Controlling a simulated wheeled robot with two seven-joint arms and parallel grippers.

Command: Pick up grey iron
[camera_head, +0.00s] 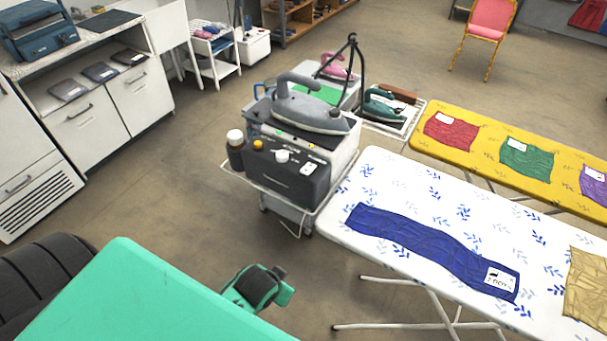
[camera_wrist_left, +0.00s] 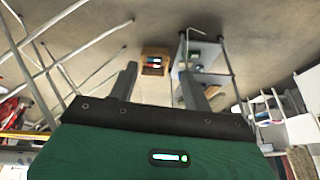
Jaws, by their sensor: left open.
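The grey iron (camera_head: 310,112) rests on top of a black-and-white steam station (camera_head: 284,176) near the middle of the head view. Its handle faces up, and a dark hose stand rises behind it. My left gripper (camera_wrist_left: 159,70) is open in the wrist view, with nothing between its two dark fingers. In the head view, a green-and-black part of my left arm shows low in the picture, well in front of and below the iron and apart from it. I cannot make out the grey iron in the wrist view. My right gripper is not in view.
A white ironing board (camera_head: 385,175) with a blue cloth (camera_head: 430,245) stands to the right of the station. A teal iron (camera_head: 385,106) and a pink iron (camera_head: 338,66) stand behind. A yellow board (camera_head: 480,152) is further right. Floor is clear left of the station.

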